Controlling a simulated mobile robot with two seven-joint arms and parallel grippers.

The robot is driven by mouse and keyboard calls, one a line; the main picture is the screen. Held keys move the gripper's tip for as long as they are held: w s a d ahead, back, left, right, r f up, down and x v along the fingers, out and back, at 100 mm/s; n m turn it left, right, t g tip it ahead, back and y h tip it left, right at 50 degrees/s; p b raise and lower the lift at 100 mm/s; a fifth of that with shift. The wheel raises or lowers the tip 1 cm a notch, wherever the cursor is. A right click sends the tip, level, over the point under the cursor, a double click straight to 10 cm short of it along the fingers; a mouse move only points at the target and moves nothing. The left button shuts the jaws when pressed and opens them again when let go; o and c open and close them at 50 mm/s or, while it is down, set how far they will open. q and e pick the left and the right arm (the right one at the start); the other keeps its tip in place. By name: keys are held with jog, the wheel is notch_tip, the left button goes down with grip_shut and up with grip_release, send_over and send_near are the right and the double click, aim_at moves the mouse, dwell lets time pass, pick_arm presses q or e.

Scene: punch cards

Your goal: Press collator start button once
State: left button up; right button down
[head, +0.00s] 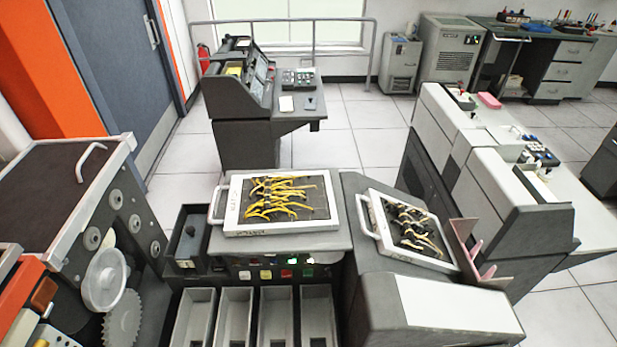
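A dark grey card machine, which appears to be the collator (230,241), stands in front of me at the bottom centre. Its front face has a row of small buttons under the top edge: pale ones (266,274) at the left, a red one (287,274) and a green one (308,272) at the right. A bright green light (292,261) glows just above them. The labels are too small to read, so I cannot tell which is the start button. Neither of my grippers shows in this view.
A framed panel with yellow wires (230,222) lies on the machine's top; another framed panel (374,214) lies right of it. Several open grey card pockets (234,312) are below the buttons. A machine with reels (62,190) stands left. Tiled floor (345,150) is clear behind.

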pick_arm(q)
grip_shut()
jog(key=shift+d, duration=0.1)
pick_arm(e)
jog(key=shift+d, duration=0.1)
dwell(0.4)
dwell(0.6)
